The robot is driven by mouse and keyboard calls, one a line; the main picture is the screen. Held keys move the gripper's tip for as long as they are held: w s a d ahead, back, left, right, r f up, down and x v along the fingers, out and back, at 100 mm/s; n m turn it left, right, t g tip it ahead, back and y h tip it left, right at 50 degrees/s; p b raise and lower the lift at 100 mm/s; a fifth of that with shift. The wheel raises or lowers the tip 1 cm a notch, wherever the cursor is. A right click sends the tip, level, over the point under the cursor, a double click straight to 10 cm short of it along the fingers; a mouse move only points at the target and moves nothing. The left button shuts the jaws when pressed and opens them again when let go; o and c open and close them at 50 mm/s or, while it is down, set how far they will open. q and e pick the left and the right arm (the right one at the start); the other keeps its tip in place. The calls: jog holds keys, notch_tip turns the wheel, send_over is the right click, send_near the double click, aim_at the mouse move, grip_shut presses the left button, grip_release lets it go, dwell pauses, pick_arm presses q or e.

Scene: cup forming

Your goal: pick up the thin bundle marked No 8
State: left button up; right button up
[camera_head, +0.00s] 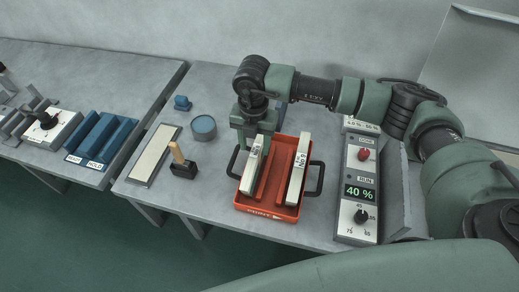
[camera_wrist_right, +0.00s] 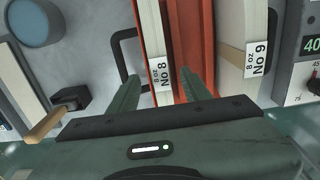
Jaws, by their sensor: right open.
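The thin white bundle marked No 8 (camera_wrist_right: 153,35) stands in the left part of the red tray (camera_head: 268,212). In the head view this bundle (camera_head: 249,176) is partly hidden by my right gripper. My right gripper (camera_head: 251,145) is open above the tray's left side. In the wrist view its two fingertips (camera_wrist_right: 160,77) appear on either side of the No 8 label, with nothing held. I cannot tell how far down they reach. A thicker bundle marked No 9 (camera_wrist_right: 230,35) is on the tray's right side, and it also shows in the head view (camera_head: 298,172). My left gripper is not in view.
Black handles (camera_head: 316,178) stick out at the tray's sides. A control box (camera_head: 357,205) reading 40 % stands to the right. A wooden-handled stamp (camera_head: 184,165), a round blue tin (camera_head: 203,126) and a flat pale strip (camera_head: 152,157) lie to the left. Blue racks (camera_head: 104,140) are farther left.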

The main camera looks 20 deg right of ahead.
aim_at(255, 152)
jog(key=shift+w+f, duration=0.1)
jog(key=shift+f, duration=0.3)
jog(key=shift+s+f+p, duration=0.25)
jog(key=shift+f+p, duration=0.7)
jog(key=shift+f, duration=0.25)
jog(key=f, duration=0.2)
jog(key=f+p, duration=0.1)
jog(key=shift+w+d+f, duration=0.1)
jog(key=shift+w+f, duration=0.1)
jog(key=shift+f, duration=0.45)
grip_shut()
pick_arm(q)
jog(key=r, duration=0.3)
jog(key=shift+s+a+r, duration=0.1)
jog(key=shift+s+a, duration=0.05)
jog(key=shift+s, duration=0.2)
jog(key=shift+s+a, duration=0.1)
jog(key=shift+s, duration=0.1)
